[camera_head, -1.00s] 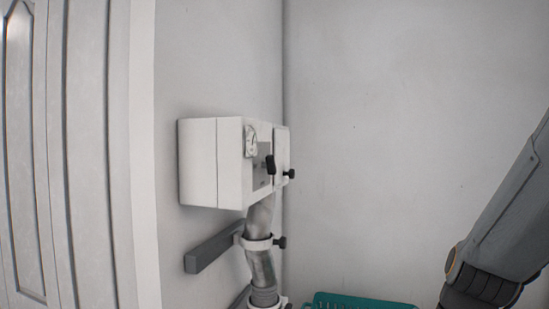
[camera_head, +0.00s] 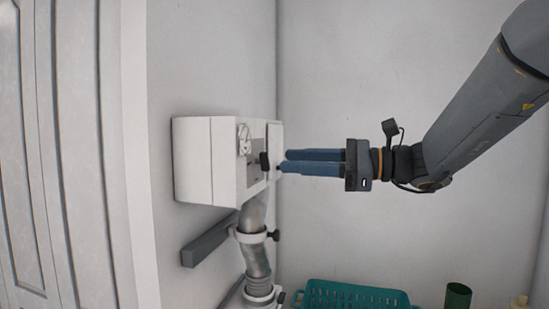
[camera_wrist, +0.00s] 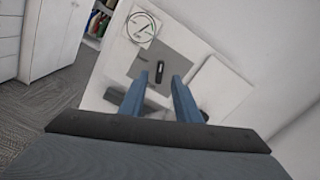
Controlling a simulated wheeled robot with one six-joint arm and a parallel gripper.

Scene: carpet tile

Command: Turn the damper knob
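A white box (camera_head: 222,165) on the left wall has a round dial (camera_head: 244,140) and a black knob (camera_head: 264,161) on its front. In the wrist view the knob (camera_wrist: 159,70), with a pale mark, stands on a grey panel (camera_wrist: 168,52) below the dial (camera_wrist: 142,27). My gripper (camera_head: 284,162) points left at the box front with two long blue fingers. In the wrist view my gripper (camera_wrist: 160,78) has its fingers apart, with the knob between or just beyond the tips. I cannot tell whether they touch it. A smaller black knob near the box's right edge is mostly hidden behind a finger.
A flexible duct (camera_head: 257,260) runs down below the box, with a clamp and black clamp knob (camera_head: 274,235). A grey bracket (camera_head: 209,239) juts from the wall. A teal basket (camera_head: 352,294) and a dark green cup (camera_head: 458,296) stand at the bottom.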

